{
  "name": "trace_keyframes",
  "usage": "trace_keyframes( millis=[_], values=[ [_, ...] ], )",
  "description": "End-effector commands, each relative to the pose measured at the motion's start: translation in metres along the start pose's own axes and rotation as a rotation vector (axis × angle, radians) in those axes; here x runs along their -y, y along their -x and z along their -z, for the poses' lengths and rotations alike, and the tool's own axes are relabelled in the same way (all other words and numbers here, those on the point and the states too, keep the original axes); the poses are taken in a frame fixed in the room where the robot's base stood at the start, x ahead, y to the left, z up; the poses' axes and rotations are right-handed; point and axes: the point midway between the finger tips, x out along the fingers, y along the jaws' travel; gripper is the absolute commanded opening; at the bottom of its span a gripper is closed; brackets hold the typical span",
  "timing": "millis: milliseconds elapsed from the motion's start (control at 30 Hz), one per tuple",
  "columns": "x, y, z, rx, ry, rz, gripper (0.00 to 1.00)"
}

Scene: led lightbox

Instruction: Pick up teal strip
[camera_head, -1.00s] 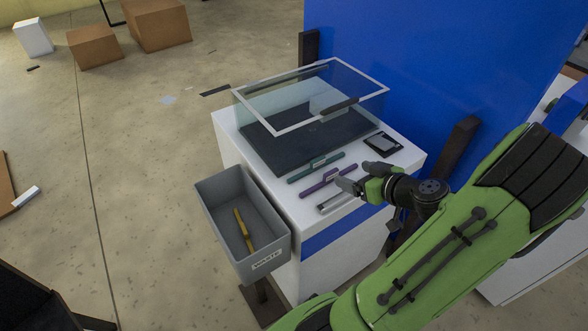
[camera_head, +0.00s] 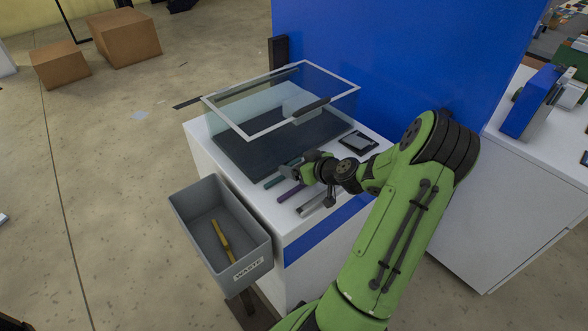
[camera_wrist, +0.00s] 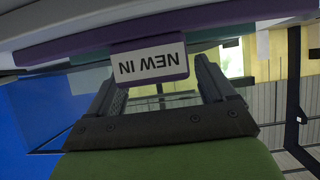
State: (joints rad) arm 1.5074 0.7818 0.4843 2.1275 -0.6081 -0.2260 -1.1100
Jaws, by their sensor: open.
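The teal strip (camera_head: 274,182) lies on the white counter just in front of the dark lightbox base; its left end shows in the head view and my gripper hides the rest. A teal band (camera_wrist: 90,80) shows behind the purple strip in the wrist view. My gripper (camera_head: 300,170) is open, over the strips at the counter's front. The purple strip (camera_head: 290,194) lies in front of the teal one. In the wrist view the purple strip (camera_wrist: 215,36) and its "NEW IN" label are close to the camera, across the open fingers. I cannot tell whether anything touches.
A pale strip (camera_head: 312,206) lies nearest the counter's front edge. The lightbox's framed glass lid (camera_head: 247,134) stands raised above its base. A small dark device (camera_head: 358,142) lies to the right. A grey waste bin (camera_head: 180,207) at the front left holds a yellow strip (camera_head: 221,240).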

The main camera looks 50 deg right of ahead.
Motion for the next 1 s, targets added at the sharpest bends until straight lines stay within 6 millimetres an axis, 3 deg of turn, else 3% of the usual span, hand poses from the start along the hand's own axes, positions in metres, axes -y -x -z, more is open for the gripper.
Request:
trace_keyframes(
  millis=[67, 400, 667, 1000],
  values=[
    [0.000, 0.000, 0.000, 0.000, 0.000, 0.000, 0.74],
    [0.000, 0.001, 0.000, 0.000, 0.000, 0.001, 0.23],
    [0.000, 0.004, 0.006, -0.001, 0.003, 0.000, 0.23],
    [0.000, 0.042, 0.077, -0.002, 0.006, -0.001, 0.23]
  ],
)
